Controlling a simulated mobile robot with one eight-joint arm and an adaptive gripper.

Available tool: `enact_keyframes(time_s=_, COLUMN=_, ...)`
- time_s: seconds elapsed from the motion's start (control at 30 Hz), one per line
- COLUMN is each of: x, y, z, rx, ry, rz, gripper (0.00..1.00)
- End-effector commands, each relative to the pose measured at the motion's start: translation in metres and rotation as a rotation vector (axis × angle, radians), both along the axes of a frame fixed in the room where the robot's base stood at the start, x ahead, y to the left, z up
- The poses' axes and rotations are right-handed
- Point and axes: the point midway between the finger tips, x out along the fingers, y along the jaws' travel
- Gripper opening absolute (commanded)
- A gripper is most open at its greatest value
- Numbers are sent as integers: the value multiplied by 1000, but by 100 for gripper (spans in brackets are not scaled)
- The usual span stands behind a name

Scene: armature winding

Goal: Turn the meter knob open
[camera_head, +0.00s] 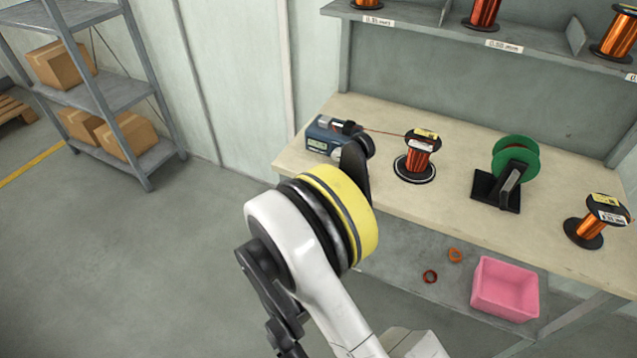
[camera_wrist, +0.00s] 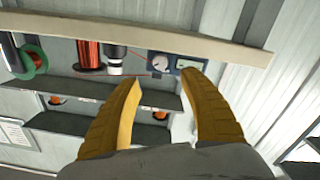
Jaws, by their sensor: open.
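The meter (camera_head: 322,137) is a small blue-grey box with a green display at the left end of the bench. In the wrist view the meter (camera_wrist: 189,64) is upside down, above and beyond my fingertips. A pale round part that looks like its knob (camera_wrist: 161,61) sits beside the display, between the line of my two fingers. My gripper (camera_wrist: 163,77) has its yellow fingers spread wide with nothing between them, apart from the meter. In the head view my wrist hides most of the gripper and the meter's front right part.
The bench (camera_head: 455,232) carries a copper wire spool (camera_head: 418,155) with wire running to the meter, a green reel on a black stand (camera_head: 511,170), and another spool (camera_head: 588,225). A pink bin (camera_head: 505,288) is on the lower shelf. Open floor (camera_head: 150,265) lies left.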

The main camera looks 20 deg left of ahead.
Motion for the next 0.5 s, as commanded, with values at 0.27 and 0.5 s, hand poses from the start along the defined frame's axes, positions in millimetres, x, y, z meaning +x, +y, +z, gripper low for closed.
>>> enact_keyframes(time_s=0.27, x=16, y=-4, z=4, rx=297, ry=-18, rz=15, gripper=51)
enact_keyframes(time_s=0.5, x=43, y=-6, z=5, rx=344, ry=-20, rz=16, gripper=51)
